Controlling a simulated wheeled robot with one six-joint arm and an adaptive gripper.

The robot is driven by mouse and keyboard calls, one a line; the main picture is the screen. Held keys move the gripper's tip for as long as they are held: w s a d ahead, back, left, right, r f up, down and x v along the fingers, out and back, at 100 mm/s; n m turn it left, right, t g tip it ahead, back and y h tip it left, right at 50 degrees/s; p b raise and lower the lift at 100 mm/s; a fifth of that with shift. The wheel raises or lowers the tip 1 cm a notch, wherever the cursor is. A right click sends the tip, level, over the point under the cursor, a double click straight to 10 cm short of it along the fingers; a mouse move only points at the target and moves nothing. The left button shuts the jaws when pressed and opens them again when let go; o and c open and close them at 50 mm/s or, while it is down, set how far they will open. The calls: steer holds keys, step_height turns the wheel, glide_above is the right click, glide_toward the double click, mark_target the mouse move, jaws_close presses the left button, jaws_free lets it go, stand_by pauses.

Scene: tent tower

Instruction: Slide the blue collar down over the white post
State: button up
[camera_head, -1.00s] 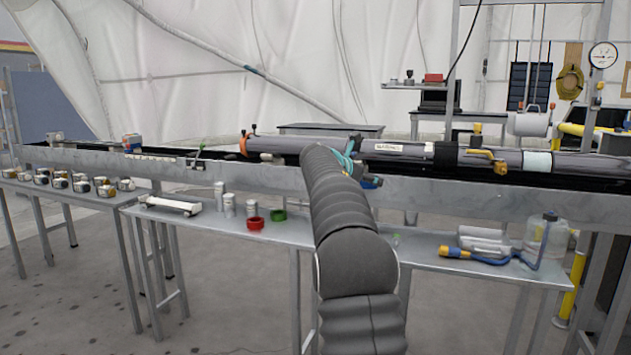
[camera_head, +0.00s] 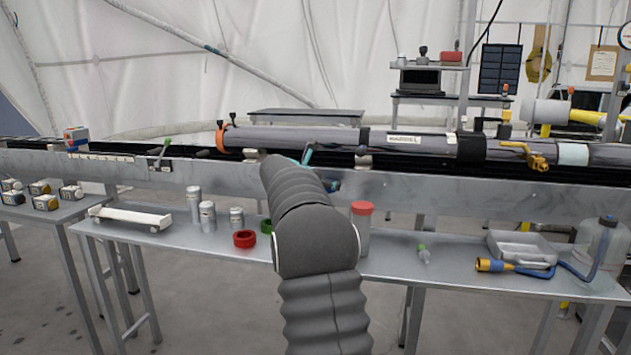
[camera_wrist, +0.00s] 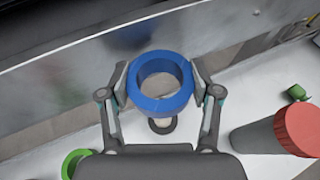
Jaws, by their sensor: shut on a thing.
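The blue collar (camera_wrist: 160,105) is a thick ring held between the two fingers of my gripper (camera_wrist: 160,82) in the wrist view, one finger on each side. Its open hole faces the camera, and grey surface shows through it. Just below the collar in that view a small pale end (camera_wrist: 160,122) with a dark ring at its foot shows. It may be the white post; the collar covers much of it, and I cannot tell whether the collar is around it or apart from it. In the head view my arm hides the collar and post.
A red-lidded jar (camera_head: 362,225) stands right of my arm. A red ring (camera_head: 244,241), a green ring (camera_head: 266,227) and several silver cylinders (camera_head: 207,217) stand left on the grey bench (camera_head: 180,250). A metal rail (camera_head: 420,190) runs behind.

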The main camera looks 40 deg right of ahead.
steer(key=shift+a, duration=0.25)
steer(key=shift+f, duration=0.2)
steer(key=shift+f+b, duration=1.65)
steer(key=shift+f, duration=1.55)
steer(key=shift+f+b, duration=1.85)
steer(key=shift+f, duration=1.05)
steer(key=o, duration=1.3)
steer(key=shift+s, duration=0.1)
